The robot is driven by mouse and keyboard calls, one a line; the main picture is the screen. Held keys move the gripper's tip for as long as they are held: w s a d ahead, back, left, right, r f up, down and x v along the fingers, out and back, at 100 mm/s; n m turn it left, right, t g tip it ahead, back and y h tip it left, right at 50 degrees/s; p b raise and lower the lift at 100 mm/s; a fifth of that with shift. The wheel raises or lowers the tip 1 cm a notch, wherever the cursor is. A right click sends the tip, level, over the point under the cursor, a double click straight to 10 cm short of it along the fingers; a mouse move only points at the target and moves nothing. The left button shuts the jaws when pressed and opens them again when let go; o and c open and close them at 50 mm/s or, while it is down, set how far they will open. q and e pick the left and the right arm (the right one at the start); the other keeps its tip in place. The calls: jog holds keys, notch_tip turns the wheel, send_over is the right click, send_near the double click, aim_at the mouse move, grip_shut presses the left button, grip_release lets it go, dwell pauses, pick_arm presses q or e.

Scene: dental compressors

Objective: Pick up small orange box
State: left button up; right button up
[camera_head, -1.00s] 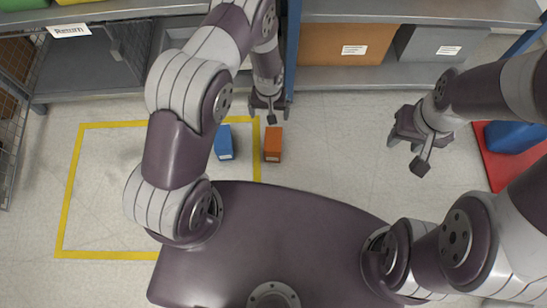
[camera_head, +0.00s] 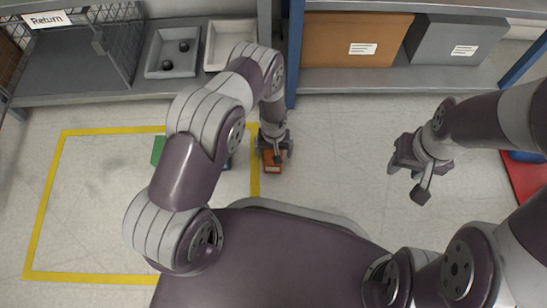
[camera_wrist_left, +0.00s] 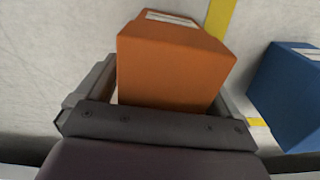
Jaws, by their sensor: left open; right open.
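The small orange box (camera_head: 272,165) sits on the floor at the right edge of the yellow taped square. My left gripper (camera_head: 274,150) is right over it and hides part of it. In the left wrist view the orange box (camera_wrist_left: 175,65) stands between the two open fingers of my left gripper (camera_wrist_left: 165,90), with a gap showing at the left finger. I cannot tell whether the right finger touches it. My right gripper (camera_head: 410,175) is open and empty over the floor to the right.
A blue box (camera_wrist_left: 290,95) stands close beside the orange one; my left arm mostly hides it in the head view. A green thing (camera_head: 158,150) shows behind that arm. Shelves with bins (camera_head: 355,40) line the back, and a red mat (camera_head: 525,175) lies at right.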

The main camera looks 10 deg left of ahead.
pick_arm(q)
jog(key=shift+r, duration=0.2)
jog(key=c, duration=1.1)
jog(key=shift+c, duration=0.2)
